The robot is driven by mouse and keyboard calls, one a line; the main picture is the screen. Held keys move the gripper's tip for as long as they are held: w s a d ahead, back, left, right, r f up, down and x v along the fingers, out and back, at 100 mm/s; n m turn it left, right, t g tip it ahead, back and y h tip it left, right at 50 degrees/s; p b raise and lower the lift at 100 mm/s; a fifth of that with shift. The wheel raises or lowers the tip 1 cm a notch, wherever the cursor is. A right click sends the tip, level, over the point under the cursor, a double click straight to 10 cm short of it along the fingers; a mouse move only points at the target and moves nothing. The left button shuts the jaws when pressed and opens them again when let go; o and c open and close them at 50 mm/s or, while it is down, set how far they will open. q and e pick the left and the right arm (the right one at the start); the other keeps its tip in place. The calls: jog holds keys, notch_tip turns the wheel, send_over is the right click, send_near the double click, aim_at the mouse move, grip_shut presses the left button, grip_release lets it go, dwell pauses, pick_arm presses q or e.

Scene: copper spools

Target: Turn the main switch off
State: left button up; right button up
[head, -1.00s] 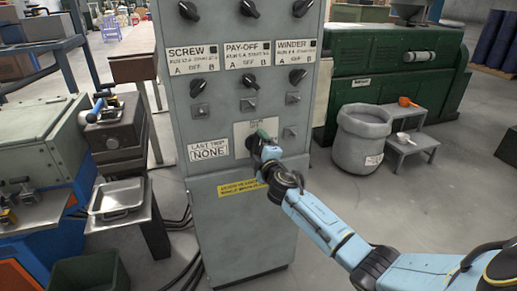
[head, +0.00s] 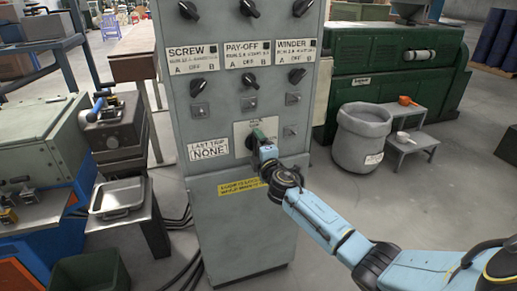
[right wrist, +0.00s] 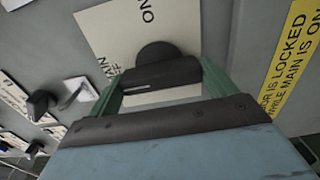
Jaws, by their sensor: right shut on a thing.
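The main switch is a dark rotary knob with a bar handle (right wrist: 155,72) on a pale label plate (right wrist: 107,30), seen in the right wrist view. The word ON shows at the plate's top edge, and MAIN is partly hidden. In the head view the plate (head: 241,129) is low on the front of the grey control cabinet (head: 240,215). My right gripper (head: 256,138) reaches it from the lower right. In the right wrist view its green fingers (right wrist: 160,85) sit on both sides of the handle, shut on it. My left gripper is out of view.
Above are knobs labelled SCREW, PAY-OFF and WINDER (head: 296,77). A LAST TRIP NONE sign (head: 208,149) is left of the switch, and a yellow warning label (head: 240,186) is below. A grey bin (head: 361,140) and a small step stand (head: 405,147) stand at the right.

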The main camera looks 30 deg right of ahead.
jog(key=o, duration=0.9)
jog(key=shift+c, duration=0.2)
jog(key=shift+s, duration=0.1)
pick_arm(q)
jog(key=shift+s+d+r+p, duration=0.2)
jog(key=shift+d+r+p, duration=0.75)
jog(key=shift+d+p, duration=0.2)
pick_arm(e)
jog(key=v, duration=1.3)
jog(key=shift+s+f, duration=0.1)
jog(key=shift+s, duration=0.05)
